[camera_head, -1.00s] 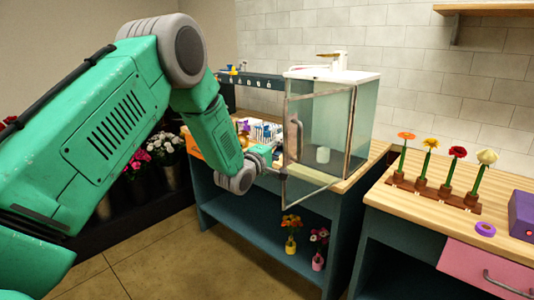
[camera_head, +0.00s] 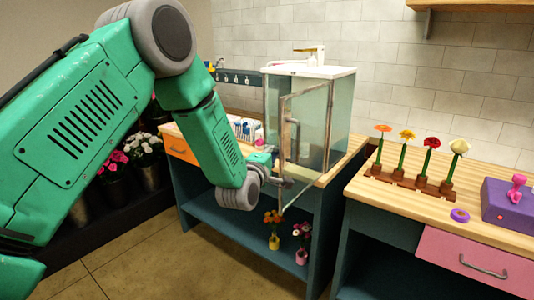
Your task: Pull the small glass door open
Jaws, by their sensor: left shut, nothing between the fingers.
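The small glass door (camera_head: 306,135) is a clear pane in a grey metal frame on the front of a glass cabinet (camera_head: 341,110). It stands part open, its free left edge swung out toward me past the counter front. Its handle (camera_head: 291,121) is on that free edge. My left gripper (camera_head: 287,183) is shut and empty at the lower part of the door's free edge. I cannot tell whether the fingers touch the frame. My right gripper is not in view.
The wooden counter (camera_head: 324,178) carries the cabinet. A right-hand counter holds a flower rack (camera_head: 408,181), a purple ring (camera_head: 459,215) and a purple box (camera_head: 508,208). Potted flowers (camera_head: 273,228) stand on the shelf below. Floor (camera_head: 190,262) in front is clear.

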